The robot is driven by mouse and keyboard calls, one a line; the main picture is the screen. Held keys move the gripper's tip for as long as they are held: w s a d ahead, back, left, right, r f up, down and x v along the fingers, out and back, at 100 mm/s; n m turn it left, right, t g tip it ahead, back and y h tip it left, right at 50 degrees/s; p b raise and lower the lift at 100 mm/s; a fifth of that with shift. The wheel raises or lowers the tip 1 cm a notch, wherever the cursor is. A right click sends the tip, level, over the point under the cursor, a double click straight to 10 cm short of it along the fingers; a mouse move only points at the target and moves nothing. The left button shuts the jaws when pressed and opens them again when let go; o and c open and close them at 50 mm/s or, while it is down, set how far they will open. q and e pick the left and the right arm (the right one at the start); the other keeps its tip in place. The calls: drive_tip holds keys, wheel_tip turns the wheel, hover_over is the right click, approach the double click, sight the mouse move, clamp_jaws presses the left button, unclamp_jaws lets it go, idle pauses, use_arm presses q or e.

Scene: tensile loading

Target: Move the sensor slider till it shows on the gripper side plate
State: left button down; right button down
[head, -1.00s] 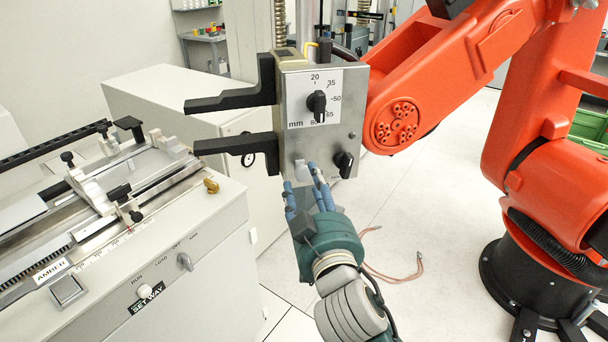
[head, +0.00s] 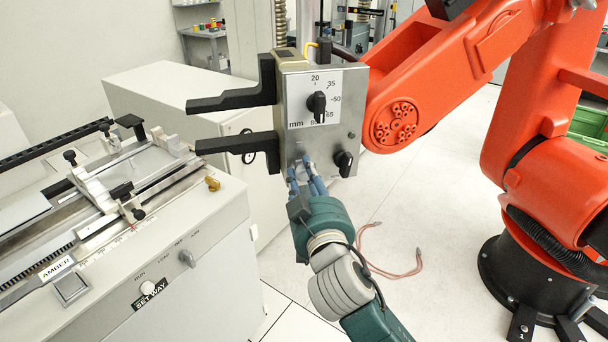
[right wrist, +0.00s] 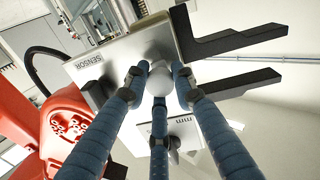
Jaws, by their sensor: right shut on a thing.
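The gripper side plate (head: 343,137) is the grey metal face of the gripper unit on the orange arm, with a dial and a black knob. The sensor slider (right wrist: 160,82) is a pale grey knob seen between my fingers in the right wrist view. The plate bears the label SENSOR (right wrist: 88,66) there. My right gripper (head: 305,170), with blue fingers, is shut on the slider at the plate's lower left. The fingers largely hide the slider in the head view, and its exact setting cannot be read. My left gripper is not in view.
Two black jaws (head: 238,145) stick out left from the unit. The orange robot arm (head: 455,75) stands close on the right. A test bench (head: 200,235) with a rail stands at the left. Open floor lies below, with a reddish cable (head: 400,272).

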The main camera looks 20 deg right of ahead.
drive_tip(key=shift+r+p, duration=0.3)
drive_tip(key=shift+r, duration=0.1)
drive_tip(key=c, duration=1.4)
unclamp_jaws()
drive_tip(key=shift+c, duration=0.2)
drive_tip(key=s, duration=0.7)
drive_tip(key=shift+s+a, duration=0.2)
drive_tip(key=shift+a, duration=0.15)
drive_tip(key=shift+f, duration=0.1)
